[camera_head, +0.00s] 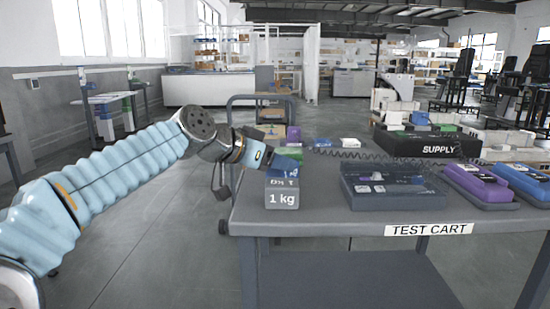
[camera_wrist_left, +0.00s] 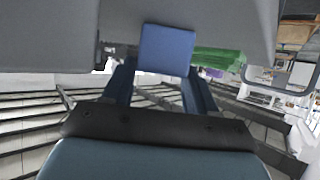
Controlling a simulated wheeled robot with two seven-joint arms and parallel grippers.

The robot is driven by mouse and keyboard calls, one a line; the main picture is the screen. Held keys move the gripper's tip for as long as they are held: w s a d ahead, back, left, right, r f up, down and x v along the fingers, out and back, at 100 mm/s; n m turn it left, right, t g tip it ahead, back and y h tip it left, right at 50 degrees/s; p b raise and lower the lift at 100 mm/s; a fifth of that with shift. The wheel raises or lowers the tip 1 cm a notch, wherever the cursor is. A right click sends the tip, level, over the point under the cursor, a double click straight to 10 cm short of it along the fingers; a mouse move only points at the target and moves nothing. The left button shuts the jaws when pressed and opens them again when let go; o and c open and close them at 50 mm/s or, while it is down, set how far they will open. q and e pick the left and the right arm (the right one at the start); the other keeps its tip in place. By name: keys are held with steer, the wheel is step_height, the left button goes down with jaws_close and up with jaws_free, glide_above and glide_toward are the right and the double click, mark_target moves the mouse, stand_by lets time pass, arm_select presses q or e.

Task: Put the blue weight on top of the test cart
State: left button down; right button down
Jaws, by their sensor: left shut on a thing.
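The blue weight (camera_head: 288,155) is at the near left corner of the test cart (camera_head: 330,222) in the head view, just behind and above a grey block marked 1 kg (camera_head: 282,197). My left gripper (camera_head: 270,158) reaches in from the left and is shut on the blue weight. In the left wrist view the blue weight (camera_wrist_left: 167,50) shows as a blue square face between the two fingers of my left gripper (camera_wrist_left: 162,82). I cannot tell whether the blue weight touches the cart top or the grey block. My right gripper is not in view.
Purple (camera_head: 480,184) and blue (camera_head: 525,180) instruments stand further right. A black SUPPLY box (camera_head: 428,146) with a coiled cable is behind. A strip of cart top between the grey block and case is clear.

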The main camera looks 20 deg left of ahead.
arm_select(q)
steer(key=shift+c, duration=1.6)
jaws_free()
steer(key=shift+r, duration=0.1)
steer(key=shift+s+a+r, duration=0.1)
steer(key=shift+s+a, duration=0.05)
steer(key=shift+s, duration=0.1)
steer(key=v, duration=1.1)
steer(key=shift+s, duration=0.15)
